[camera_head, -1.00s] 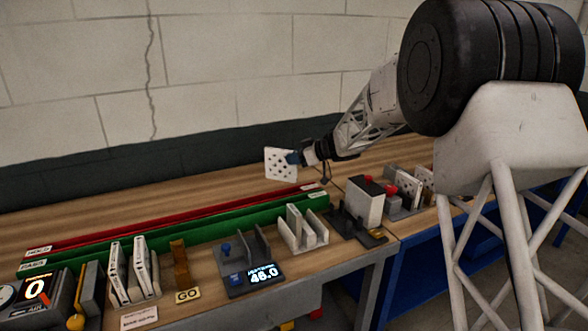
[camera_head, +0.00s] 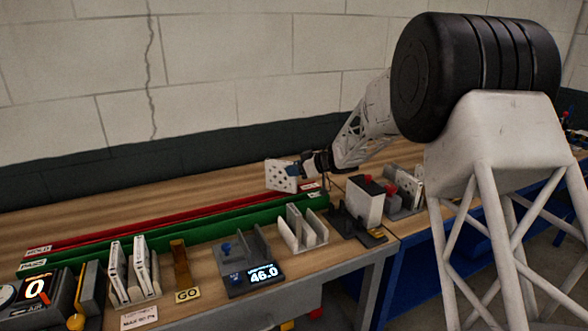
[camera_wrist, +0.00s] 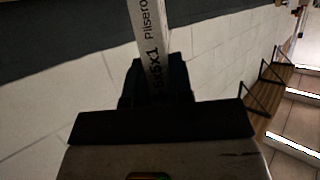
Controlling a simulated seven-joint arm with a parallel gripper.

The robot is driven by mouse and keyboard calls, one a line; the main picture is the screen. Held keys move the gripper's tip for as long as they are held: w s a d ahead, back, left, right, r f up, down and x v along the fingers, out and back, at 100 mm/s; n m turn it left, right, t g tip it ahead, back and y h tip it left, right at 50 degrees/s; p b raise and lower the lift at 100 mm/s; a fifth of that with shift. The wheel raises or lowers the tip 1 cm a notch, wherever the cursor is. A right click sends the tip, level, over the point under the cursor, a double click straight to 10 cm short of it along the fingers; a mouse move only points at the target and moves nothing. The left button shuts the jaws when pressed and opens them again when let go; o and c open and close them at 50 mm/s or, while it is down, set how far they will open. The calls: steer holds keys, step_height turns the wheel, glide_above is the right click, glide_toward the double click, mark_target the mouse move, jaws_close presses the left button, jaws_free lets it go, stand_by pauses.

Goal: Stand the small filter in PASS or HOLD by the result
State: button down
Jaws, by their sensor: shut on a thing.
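My gripper (camera_head: 296,172) is shut on the small filter (camera_head: 279,176), a white square panel with dark holes. It holds the filter above the back of the bench, near the right end of the rails. In the wrist view the filter's printed edge (camera_wrist: 150,38) stands between the jaws (camera_wrist: 157,88). The red HOLD rail (camera_head: 150,231) lies behind the green PASS rail (camera_head: 150,246); both are long and low. A test fixture with a blue knob has a display (camera_head: 254,279) reading 46.0.
White filters (camera_head: 117,272) stand in a rack at front left, beside a GO block (camera_head: 187,295). An empty slotted white holder (camera_head: 302,230) stands right of the fixture. A white box (camera_head: 364,200) and more filters (camera_head: 408,188) stand farther right. The bench behind the rails is clear.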

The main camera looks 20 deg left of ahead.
steer(key=shift+f, duration=0.3)
steer(key=c, duration=1)
jaws_free()
steer(key=shift+r, duration=0.1)
steer(key=shift+r, duration=0.4)
steer(key=v, duration=1.2)
steer(key=shift+r, duration=0.15)
